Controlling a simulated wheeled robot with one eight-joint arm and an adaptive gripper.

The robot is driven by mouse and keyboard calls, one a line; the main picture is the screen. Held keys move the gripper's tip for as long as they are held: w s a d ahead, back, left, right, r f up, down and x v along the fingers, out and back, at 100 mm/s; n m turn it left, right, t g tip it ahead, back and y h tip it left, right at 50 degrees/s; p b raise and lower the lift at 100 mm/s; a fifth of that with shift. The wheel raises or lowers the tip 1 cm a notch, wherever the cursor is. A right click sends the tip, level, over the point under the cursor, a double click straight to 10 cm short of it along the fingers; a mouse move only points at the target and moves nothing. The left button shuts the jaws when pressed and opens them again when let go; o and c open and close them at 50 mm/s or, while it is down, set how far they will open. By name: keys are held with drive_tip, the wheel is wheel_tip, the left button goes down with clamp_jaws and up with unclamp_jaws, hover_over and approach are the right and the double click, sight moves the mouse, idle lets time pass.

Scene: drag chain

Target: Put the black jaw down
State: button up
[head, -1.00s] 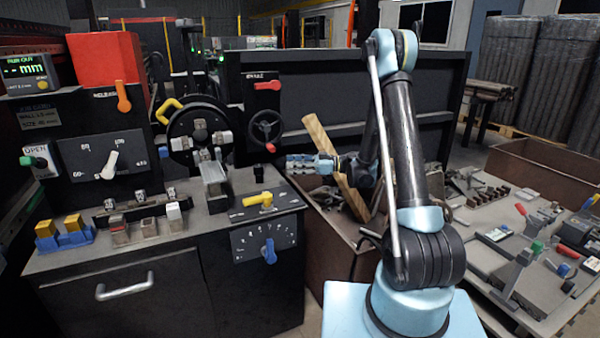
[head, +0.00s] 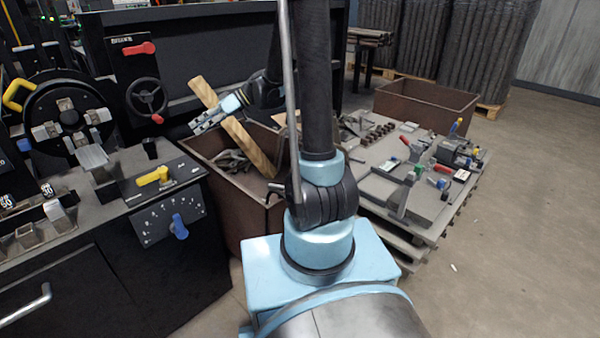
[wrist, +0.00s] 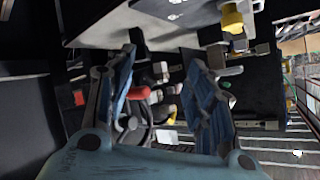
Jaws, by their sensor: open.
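A small black block (head: 150,147) stands on the machine bench behind the yellow lever; it may be the black jaw, but I cannot be sure. My gripper (head: 198,124) is held over the brown bin, to the right of this block and apart from it, with its fingers pointing left toward the machine. In the wrist view my gripper (wrist: 162,88) has its two blue fingers spread wide, with nothing held between them. The handwheel and its red handle show beyond the gap. I cannot pick out the black jaw in the wrist view.
The brown bin (head: 222,185) holds a leaning wooden bar (head: 250,147) close to my gripper. The bench carries a yellow lever (head: 153,176) and a chuck (head: 72,118). A pallet table (head: 375,190) with several tools stands right.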

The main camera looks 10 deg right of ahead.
drive_tip(key=s+d+f+m+t+h, duration=0.1)
drive_tip(key=s+d+m+h, duration=0.3)
drive_tip(key=s+d, duration=0.4)
drive_tip(key=s+d+f+m+h, duration=0.3)
drive_tip(key=s+d+m+h, duration=0.1)
drive_tip(key=s+d, duration=0.5)
drive_tip(key=s+d+f+m+t+h, duration=0.1)
drive_tip(key=s+d+m+h, duration=0.3)
drive_tip(key=s+d, duration=0.5)
drive_tip(key=shift+s+d+f+m+t, duration=0.15)
drive_tip(key=shift+d+f+m+t, duration=0.15)
drive_tip(key=shift+d+f+m, duration=0.45)
